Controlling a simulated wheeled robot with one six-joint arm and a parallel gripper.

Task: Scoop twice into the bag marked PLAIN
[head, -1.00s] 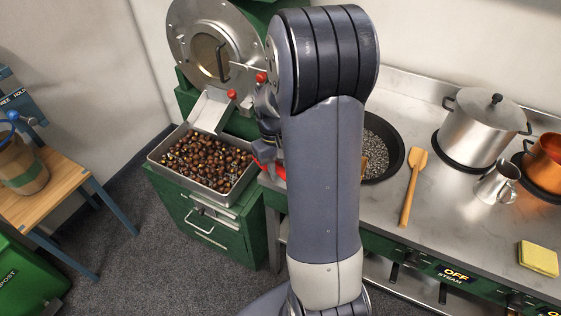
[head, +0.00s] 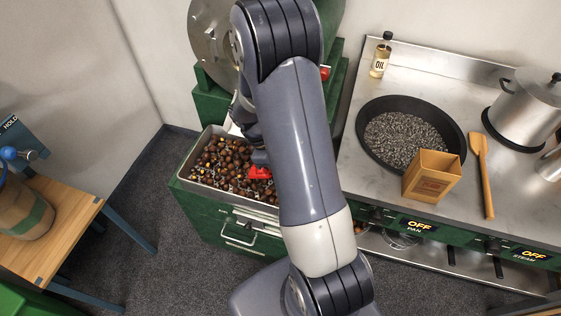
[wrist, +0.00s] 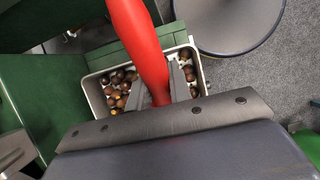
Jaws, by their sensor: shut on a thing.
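A scoop with a red handle (wrist: 140,45) is held in my gripper (wrist: 163,88). In the head view a red part of it (head: 260,173) shows at my gripper (head: 259,158), over the right side of the chestnut tray. The scoop's bowl is not clearly seen. Brown chestnuts (head: 222,166) lie in the metal tray (head: 194,178); the tray also shows in the wrist view (wrist: 97,88). A brown open-topped paper bag (head: 430,184) stands at the pan's front edge; its print is too small to read. I cannot make out a PLAIN mark anywhere.
A black pan (head: 373,153) of dark pebbles, a wooden spatula (head: 485,180), a lidded pot (head: 525,110) and an oil bottle (head: 381,55) stand on the steel counter. A wooden table (head: 55,235) at left bears a brown container with a green band (head: 28,220).

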